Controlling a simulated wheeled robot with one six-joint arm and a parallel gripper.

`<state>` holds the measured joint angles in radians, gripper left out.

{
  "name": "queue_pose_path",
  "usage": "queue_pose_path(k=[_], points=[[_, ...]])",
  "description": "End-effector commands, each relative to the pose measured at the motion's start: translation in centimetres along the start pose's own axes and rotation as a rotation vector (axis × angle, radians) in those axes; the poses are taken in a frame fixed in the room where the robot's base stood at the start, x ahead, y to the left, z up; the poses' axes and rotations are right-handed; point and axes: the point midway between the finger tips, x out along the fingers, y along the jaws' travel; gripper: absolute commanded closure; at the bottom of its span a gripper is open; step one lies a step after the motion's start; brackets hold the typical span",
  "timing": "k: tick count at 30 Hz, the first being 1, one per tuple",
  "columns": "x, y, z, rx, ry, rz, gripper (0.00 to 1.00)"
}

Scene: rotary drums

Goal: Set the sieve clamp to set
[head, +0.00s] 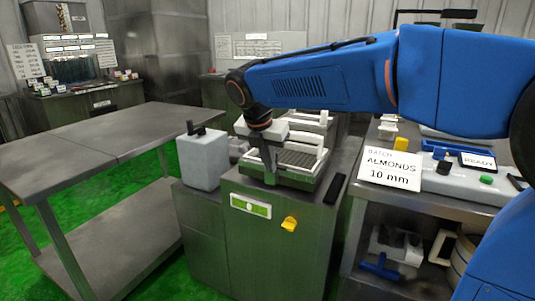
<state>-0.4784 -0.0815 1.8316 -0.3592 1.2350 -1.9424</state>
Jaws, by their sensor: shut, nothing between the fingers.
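A sieve unit with a light frame and a grey slatted deck (302,157) sits on top of the steel cabinet (270,255). My gripper (270,180) points down at the front left of the sieve unit, shut and empty. I cannot tell whether its tips touch the frame. A yellow knob (289,223) sticks out of the cabinet front, below and right of my gripper. My arm hides the back of the unit.
A grey-white box with a black handle (203,158) stands left of the sieve. A bare steel table (80,140) is further left. At right, a bench holds a sign reading ALMONDS 10 mm (391,167), a READY display (478,161) and a green button (486,180).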

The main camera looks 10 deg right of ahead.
Motion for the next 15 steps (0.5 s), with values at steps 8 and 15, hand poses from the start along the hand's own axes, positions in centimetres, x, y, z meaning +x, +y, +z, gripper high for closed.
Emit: queue_pose_path(k=[8,15], points=[[3.6,-0.1,1.5,0.003,0.000,-0.001,1.00],[4.4,0.0,3.4,0.001,0.000,-0.001,1.00]])
